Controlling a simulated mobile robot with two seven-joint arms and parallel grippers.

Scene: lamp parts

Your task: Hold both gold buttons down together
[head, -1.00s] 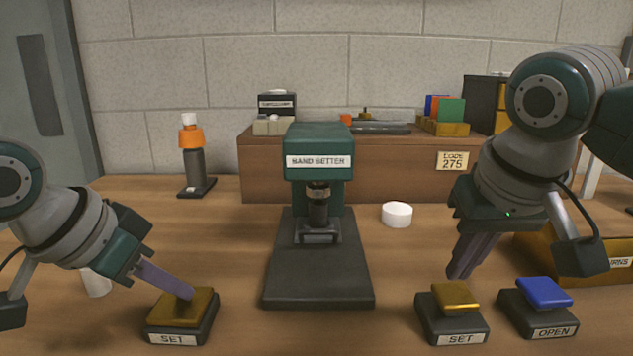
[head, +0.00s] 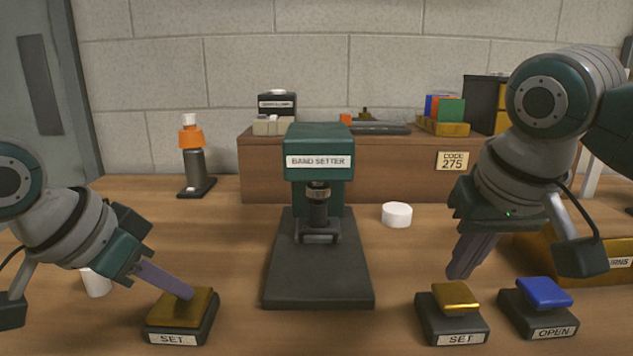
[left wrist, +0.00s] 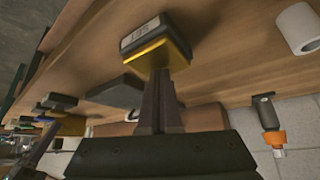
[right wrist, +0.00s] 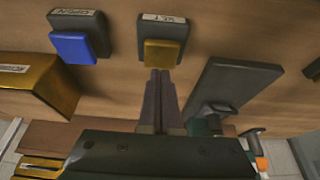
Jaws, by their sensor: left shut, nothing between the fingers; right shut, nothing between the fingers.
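The left gold button (head: 183,308) sits on a dark base labelled SET at front left. My left gripper (head: 188,293) is shut and empty, its fingertips meeting the top of this button, which sits low on its base. The left wrist view shows the tips against the button's gold edge (left wrist: 150,59). The right gold button (head: 455,296) stands raised on its SET base at front right. My right gripper (head: 460,274) is shut and empty, just above and behind this button, apparently apart from it. The right wrist view also shows this gold button (right wrist: 162,53).
A green BAND SETTER press (head: 319,165) stands between the buttons on a dark plate. A blue OPEN button (head: 543,292) is close to the right gold one. A white roll (head: 397,214) lies behind. A yellow bin (head: 590,262) is at right.

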